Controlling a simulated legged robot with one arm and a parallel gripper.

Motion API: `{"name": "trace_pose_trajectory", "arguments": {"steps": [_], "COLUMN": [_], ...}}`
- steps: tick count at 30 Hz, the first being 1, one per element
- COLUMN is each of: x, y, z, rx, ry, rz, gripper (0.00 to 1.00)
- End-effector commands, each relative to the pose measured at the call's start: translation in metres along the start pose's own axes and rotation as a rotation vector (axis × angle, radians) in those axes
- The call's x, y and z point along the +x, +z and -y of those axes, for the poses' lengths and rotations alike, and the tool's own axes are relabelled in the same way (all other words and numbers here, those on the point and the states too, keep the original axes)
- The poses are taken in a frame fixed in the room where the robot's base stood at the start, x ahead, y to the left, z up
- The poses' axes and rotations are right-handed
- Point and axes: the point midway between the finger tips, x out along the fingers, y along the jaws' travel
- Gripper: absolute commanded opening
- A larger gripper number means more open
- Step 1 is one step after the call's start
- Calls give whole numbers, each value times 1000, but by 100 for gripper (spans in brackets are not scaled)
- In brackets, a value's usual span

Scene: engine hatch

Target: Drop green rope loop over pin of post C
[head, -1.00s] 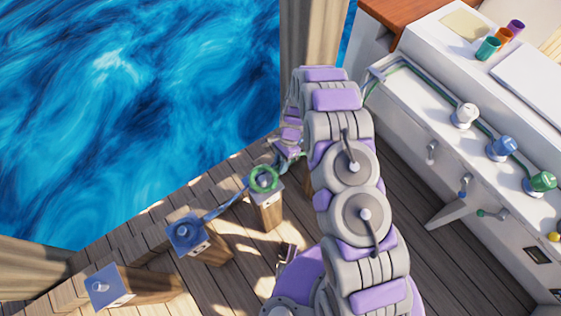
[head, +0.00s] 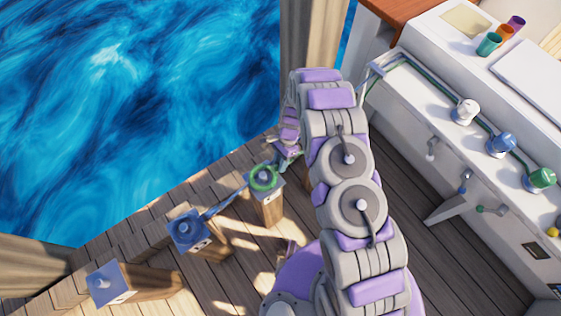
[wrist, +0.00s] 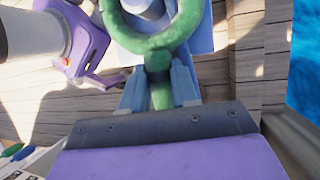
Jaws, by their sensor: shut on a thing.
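My gripper (wrist: 160,88) is shut on the green stem of the green rope loop (wrist: 155,42). In the head view my gripper (head: 283,152) is just behind and right of the loop (head: 264,188). The loop is over the top of the farthest post (head: 267,208), and that post's blue-grey pin (head: 265,176) shows inside the ring. The pin also shows inside the loop in the wrist view (wrist: 147,8). I cannot tell if the loop rests on the post top or hangs slightly above. The post's letter is not readable.
A middle post (head: 188,230) carries a blue rope (head: 228,200) that stretches toward the farthest post. A bare post (head: 105,285) stands at front left. Water lies beyond the dock edge. A white console (head: 440,130) with knobs is at right.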

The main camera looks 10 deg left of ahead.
Motion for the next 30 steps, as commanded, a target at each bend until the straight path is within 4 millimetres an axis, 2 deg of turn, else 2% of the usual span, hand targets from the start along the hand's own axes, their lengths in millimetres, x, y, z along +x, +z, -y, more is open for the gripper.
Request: {"name": "trace_pose_trajectory", "arguments": {"steps": [14, 15, 23, 30], "x": [2, 2, 3, 2], "y": [-2, -2, -2, -2], "z": [0, 0, 1, 0], "rx": [-1, -1, 0, 0], "ry": [-3, -2, -1, -2], "rz": [2, 2, 0, 0], "gripper": [0, 33, 58, 59]}}
